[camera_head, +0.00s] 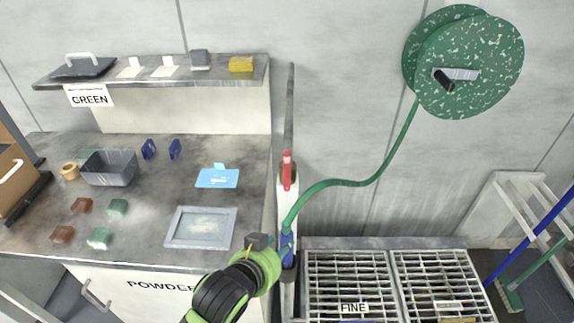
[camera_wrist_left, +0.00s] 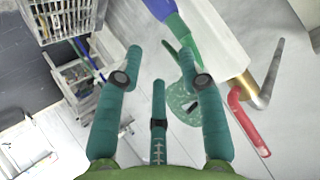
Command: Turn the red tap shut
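The red tap (camera_head: 287,172) is a lever handle on an upright white post in the head view, between the grey bench and the floor grates. In the left wrist view the red tap (camera_wrist_left: 246,124) shows as a bent red lever on a brass fitting (camera_wrist_left: 258,92), right of my fingers. My left gripper (camera_wrist_left: 162,75) has its teal fingers spread apart with nothing between them. In the head view my left gripper (camera_head: 272,252) is low beside the post, below the tap, its fingers mostly hidden. The lever is apart from the fingers. My right gripper is in neither view.
A green hose (camera_head: 340,183) runs from the speckled green reel (camera_head: 468,66) to the post near a blue fitting (camera_head: 287,252). A grey tray (camera_head: 201,228) lies on the bench at left. Metal grates (camera_head: 350,285) are at right.

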